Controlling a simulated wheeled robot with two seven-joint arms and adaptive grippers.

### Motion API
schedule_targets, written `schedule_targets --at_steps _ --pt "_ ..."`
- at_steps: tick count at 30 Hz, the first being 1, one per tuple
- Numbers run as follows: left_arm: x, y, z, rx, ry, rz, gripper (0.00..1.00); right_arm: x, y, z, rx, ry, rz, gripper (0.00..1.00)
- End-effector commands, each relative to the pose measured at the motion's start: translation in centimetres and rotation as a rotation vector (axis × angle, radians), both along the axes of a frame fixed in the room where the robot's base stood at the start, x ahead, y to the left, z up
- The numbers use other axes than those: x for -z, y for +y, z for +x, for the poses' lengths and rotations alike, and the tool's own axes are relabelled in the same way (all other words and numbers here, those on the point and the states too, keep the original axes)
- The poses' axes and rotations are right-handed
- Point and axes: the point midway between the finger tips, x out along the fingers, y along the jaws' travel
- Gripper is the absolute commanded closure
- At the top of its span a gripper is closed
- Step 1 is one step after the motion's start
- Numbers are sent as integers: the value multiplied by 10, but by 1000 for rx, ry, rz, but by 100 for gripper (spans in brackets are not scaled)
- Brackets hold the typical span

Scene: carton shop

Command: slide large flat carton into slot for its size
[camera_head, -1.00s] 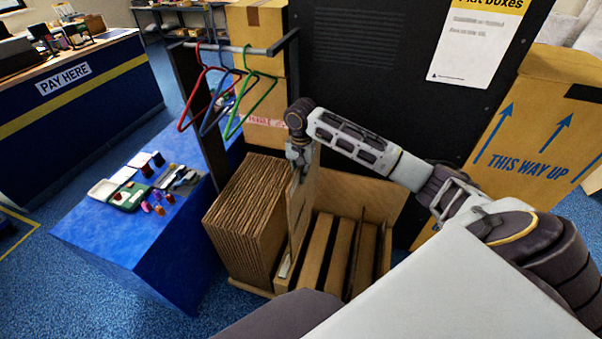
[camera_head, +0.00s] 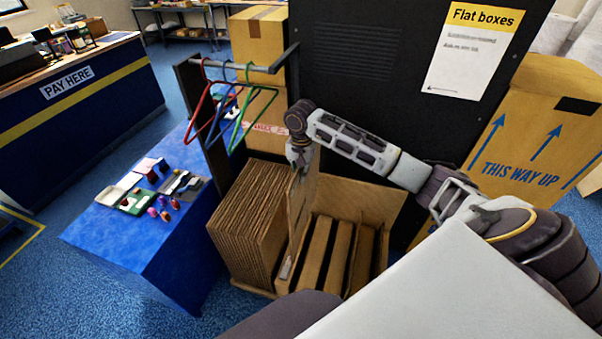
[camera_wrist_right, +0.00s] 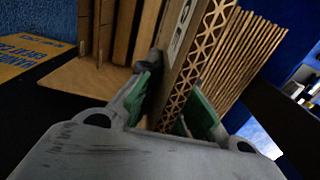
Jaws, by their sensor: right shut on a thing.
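My right gripper (camera_head: 300,152) is shut on the top edge of a large flat carton (camera_head: 300,205), which stands upright in the slotted wooden rack (camera_head: 378,196). In the right wrist view the fingers (camera_wrist_right: 168,105) with green pads sit on either side of the carton (camera_wrist_right: 190,62), whose corrugated edge shows. The carton is between a thick stack of flat cartons (camera_head: 250,220) on its left and narrower slots with several boards (camera_head: 338,255) on its right. Its lower end is down among the rack's parts; whether it touches the floor of the slot is hidden. My left gripper is not in view.
Red, blue and green hangers (camera_head: 240,118) hang from a rail just left of the arm. A black panel (camera_head: 390,75) with a "Flat boxes" sign stands behind. A blue table (camera_head: 120,245) with small items is at left. A tall carton (camera_head: 530,150) stands at right.

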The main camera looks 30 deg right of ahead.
Motion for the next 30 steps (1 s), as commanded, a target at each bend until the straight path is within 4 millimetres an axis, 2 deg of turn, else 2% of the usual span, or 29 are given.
schedule_targets --at_steps 1,24,30 --pt "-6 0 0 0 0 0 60 -6 0 0 0 -1 1 100" --pt "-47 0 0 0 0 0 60 -47 0 0 0 -2 1 100" --pt "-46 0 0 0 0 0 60 -57 0 1 0 -4 0 100"
